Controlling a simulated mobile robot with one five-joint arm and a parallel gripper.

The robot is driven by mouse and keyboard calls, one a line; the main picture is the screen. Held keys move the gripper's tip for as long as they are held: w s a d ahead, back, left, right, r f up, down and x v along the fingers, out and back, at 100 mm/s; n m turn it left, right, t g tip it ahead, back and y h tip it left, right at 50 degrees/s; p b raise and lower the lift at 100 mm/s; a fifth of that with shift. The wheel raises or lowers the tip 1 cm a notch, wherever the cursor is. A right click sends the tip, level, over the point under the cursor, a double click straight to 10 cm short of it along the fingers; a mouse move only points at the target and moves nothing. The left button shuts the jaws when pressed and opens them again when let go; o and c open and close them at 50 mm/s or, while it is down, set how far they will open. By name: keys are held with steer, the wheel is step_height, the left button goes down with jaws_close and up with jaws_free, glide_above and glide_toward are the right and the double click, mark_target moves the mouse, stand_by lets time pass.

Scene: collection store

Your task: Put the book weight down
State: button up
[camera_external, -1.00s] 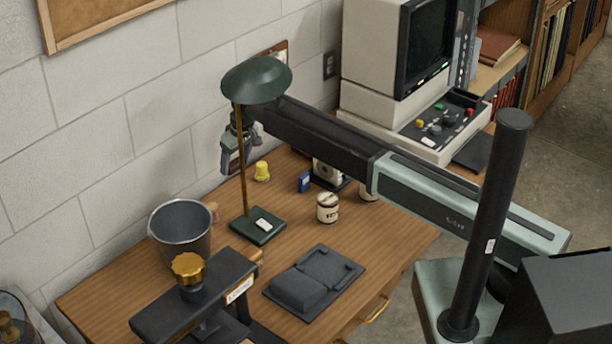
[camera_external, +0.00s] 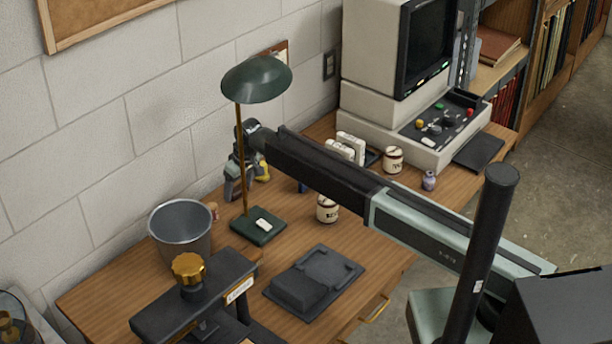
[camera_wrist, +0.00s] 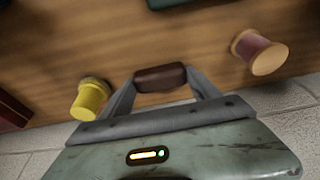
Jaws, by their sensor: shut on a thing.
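In the wrist view, the book weight (camera_wrist: 160,77) is a small dark brown, rounded piece held crosswise between the two grey fingers of my gripper (camera_wrist: 161,80). The gripper is shut on it. The wooden desk (camera_wrist: 215,90) lies behind it in that view; I cannot tell whether the weight touches it. In the external view, my gripper (camera_external: 233,190) hangs low near the wall behind the lamp pole, over the back of the desk (camera_external: 225,278). The weight cannot be made out there.
A yellow object (camera_wrist: 90,99) is left of the gripper and a pinkish spool (camera_wrist: 260,52) right in the wrist view. The green lamp (camera_external: 257,225) stands close in front. A grey bucket (camera_external: 180,235) is at left, a labelled jar (camera_external: 327,210) at right. The wall (camera_external: 110,150) is close behind.

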steer(key=o, duration=1.9)
steer(key=p+v, duration=1.1)
steer(key=v, duration=0.1)
steer(key=shift+r+p, duration=0.1)
steer(key=shift+p, duration=0.25)
